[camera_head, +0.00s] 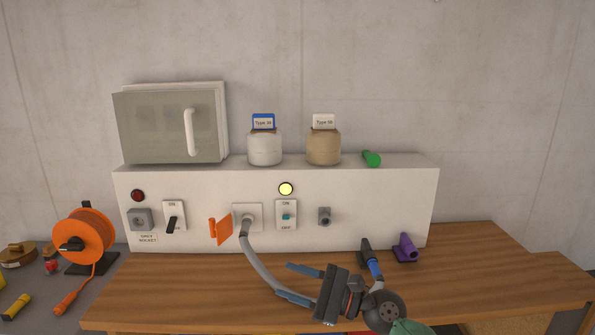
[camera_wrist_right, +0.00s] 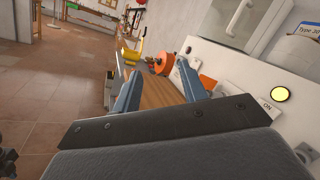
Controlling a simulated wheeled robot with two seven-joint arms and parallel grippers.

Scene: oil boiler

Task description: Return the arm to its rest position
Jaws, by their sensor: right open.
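My right gripper (camera_head: 283,280) is open in the head view, low over the wooden table (camera_head: 180,290) in front of the white panel. Its two blue fingers point left and nothing shows between them in the right wrist view (camera_wrist_right: 157,82). A grey cable (camera_head: 260,263) with its plug in the panel's socket (camera_head: 239,212) runs down toward the lower finger. I cannot tell whether they touch. My left gripper is in neither view.
The white panel (camera_head: 370,232) carries switches, a lit yellow lamp (camera_head: 286,189) and an orange flap (camera_head: 221,229). Two jars (camera_head: 265,148) and a grey cabinet (camera_head: 165,125) stand on top. A purple object (camera_head: 406,248) lies right. An orange reel (camera_head: 84,236) stands left.

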